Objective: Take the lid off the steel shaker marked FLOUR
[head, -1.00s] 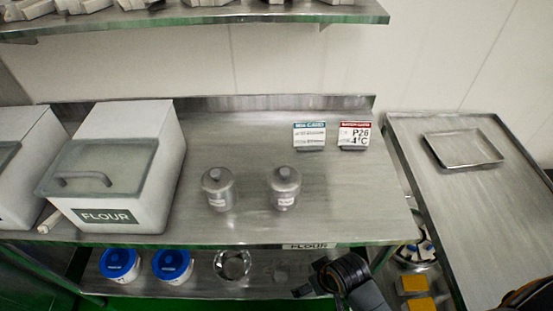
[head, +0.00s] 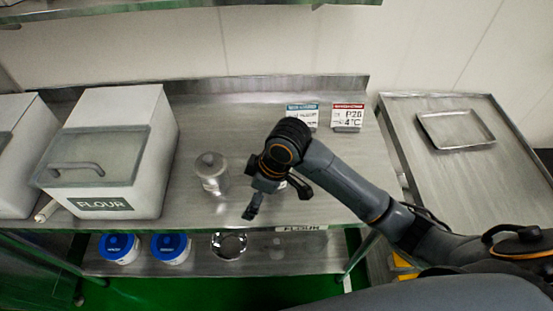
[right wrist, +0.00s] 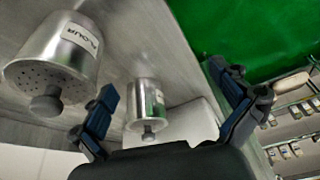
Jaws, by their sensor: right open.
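The steel shaker marked FLOUR (right wrist: 62,50) stands on the steel table, large at the left of the right wrist view. Its lid (right wrist: 40,82) is on, perforated, with a dark round knob (right wrist: 46,106). In the head view my right arm hides nearly all of this shaker. A second steel shaker (head: 211,174) stands to its left; it also shows, farther off, in the right wrist view (right wrist: 143,108), its label too small to read. My right gripper (head: 277,198) is open and empty; in the right wrist view (right wrist: 161,82) its fingers are spread beside the FLOUR shaker, not around it. My left gripper is not in view.
A white bin labelled FLOUR (head: 150,150) stands at the table's left. Two signs (head: 347,117) stand at the back right. Blue-lidded tubs (head: 118,248) and a steel bowl (head: 229,244) are on the lower shelf. A tray (head: 455,129) lies on the right table.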

